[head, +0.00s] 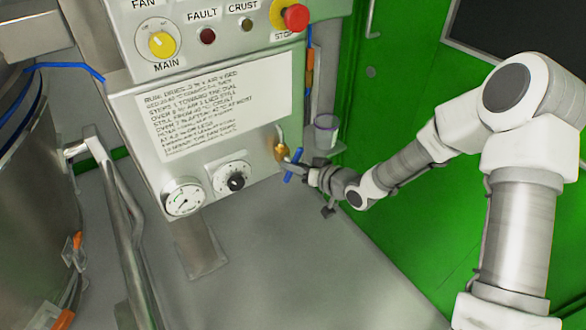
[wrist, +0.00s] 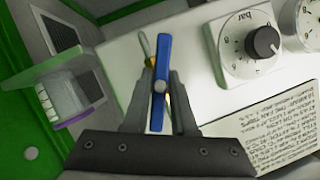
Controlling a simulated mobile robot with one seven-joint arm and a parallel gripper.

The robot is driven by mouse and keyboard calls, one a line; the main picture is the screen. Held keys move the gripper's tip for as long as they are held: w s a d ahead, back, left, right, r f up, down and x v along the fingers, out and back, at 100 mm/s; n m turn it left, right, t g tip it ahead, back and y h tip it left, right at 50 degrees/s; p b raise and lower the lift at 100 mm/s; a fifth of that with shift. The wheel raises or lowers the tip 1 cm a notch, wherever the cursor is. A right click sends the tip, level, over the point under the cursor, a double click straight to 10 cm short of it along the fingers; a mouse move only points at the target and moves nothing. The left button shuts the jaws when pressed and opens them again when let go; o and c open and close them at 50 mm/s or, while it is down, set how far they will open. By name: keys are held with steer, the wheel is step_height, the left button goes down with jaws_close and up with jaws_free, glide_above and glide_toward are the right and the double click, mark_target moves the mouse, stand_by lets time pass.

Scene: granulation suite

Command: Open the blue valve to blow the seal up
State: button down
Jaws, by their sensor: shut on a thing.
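The blue valve handle (wrist: 161,68) stands between the two fingers of my gripper (wrist: 160,90) in the wrist view, its long bar running up the picture. A round pivot shows at its middle. In the head view the blue handle (head: 289,179) sits just below a brass valve body (head: 282,150) on the right side of the steel panel. My gripper (head: 303,170) reaches it from the right and is shut on it. The fingers hide part of the handle in the head view. A pressure gauge (head: 184,197) and a black regulator knob (head: 236,182) are left of the valve.
A small clear cup (head: 326,132) on a bracket is just above my gripper, close to my wrist. A red stop button (head: 295,17) is higher on the panel. A steel vessel (head: 25,180) with a bent handle stands at left. Grey floor (head: 290,270) below is clear.

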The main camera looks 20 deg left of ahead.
steer(key=n+t+h+b, duration=0.1)
steer(key=n+b, duration=0.1)
steer(key=b, duration=0.1)
steer(key=shift+f, duration=0.2)
steer(key=shift+r+n+t+h+b, duration=0.1)
steer(key=shift+n+t+h+b, duration=0.3)
steer(key=shift+n+b, duration=0.45)
steer(key=shift+r, duration=0.1)
steer(key=c, duration=0.7)
jaws_free()
steer(key=shift+d, duration=0.1)
steer(key=p+v, duration=0.2)
steer(key=v, duration=0.3)
steer(key=p+v, duration=0.2)
steer(key=v, duration=0.3)
steer(key=p+v, duration=0.3)
steer(key=v, duration=0.2)
steer(key=shift+r, duration=0.4)
